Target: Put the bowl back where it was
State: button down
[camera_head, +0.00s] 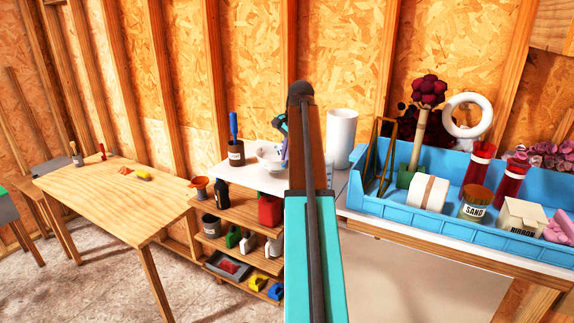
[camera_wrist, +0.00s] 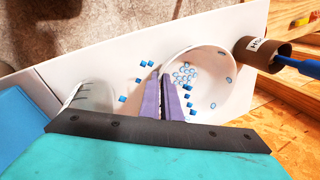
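The bowl (camera_head: 268,154) is white with blue marks and is at the white-topped shelf unit. In the head view my gripper (camera_head: 284,148) is partly hidden behind my own arm. I cannot tell whether the bowl touches the white top.
Several small blue cubes (camera_wrist: 145,64) lie near the bowl. A brown pot (camera_head: 236,154) with a blue-handled brush stands close to it. A white cylinder (camera_head: 342,138) and a full blue tray (camera_head: 400,210) stand to the right. A wooden table (camera_head: 110,200) at left is mostly clear.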

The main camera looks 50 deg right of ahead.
jog(key=shift+f+p, duration=0.35)
jog(key=shift+f, duration=0.75)
jog(key=shift+f, duration=0.1)
jog(key=c, duration=2)
grip_release()
jog(key=shift+r, duration=0.2)
jog(key=b+v, duration=0.5)
jog(key=v, duration=0.6)
jog(key=shift+r, duration=0.35)
jog(key=shift+s, duration=0.25)
